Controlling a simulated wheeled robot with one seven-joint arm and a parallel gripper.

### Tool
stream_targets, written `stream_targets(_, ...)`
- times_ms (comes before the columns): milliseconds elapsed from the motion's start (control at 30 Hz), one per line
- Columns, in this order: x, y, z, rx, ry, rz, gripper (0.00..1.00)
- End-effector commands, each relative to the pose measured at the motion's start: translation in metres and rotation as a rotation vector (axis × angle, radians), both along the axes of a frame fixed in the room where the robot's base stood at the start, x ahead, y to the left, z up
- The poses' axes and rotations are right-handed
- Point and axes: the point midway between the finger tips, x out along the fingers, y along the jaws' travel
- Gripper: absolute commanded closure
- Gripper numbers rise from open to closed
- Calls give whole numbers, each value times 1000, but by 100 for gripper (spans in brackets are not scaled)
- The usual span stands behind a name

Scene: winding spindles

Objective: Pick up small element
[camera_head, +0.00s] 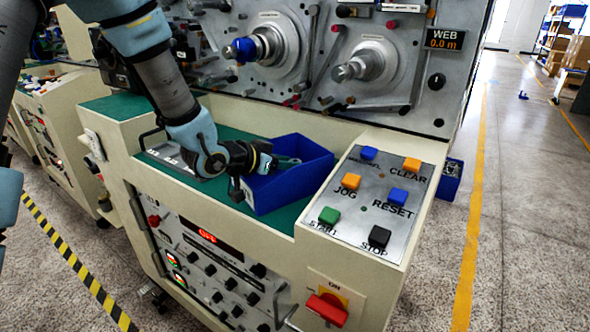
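A small grey-green piece (288,161) shows inside the blue bin (300,187), near its back left; it is partly hidden and too small to make out clearly. I cannot tell for sure that it is the small element. My gripper (254,172) is at the left end of the bin, with its dark fingers by the bin's rim. Whether the fingers touch the bin or hold anything is not clear. A blue piece (243,50) sits on the end of the left spindle (265,45).
The bin stands on the green top of the machine cabinet. The button panel (372,201) is to its right, the right spindle (366,65) behind. A red switch (327,309) sticks out at the front. Another blue bin (451,179) stands behind the panel. The right floor is mostly clear.

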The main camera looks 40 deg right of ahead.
Motion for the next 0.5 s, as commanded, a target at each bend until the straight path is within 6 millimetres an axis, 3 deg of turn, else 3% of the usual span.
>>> stream_targets(33,0,0,0,0,0,0,66)
stream_targets(333,0,0,0,0,0,0,100)
stream_targets(500,0,0,0,0,0,0,100)
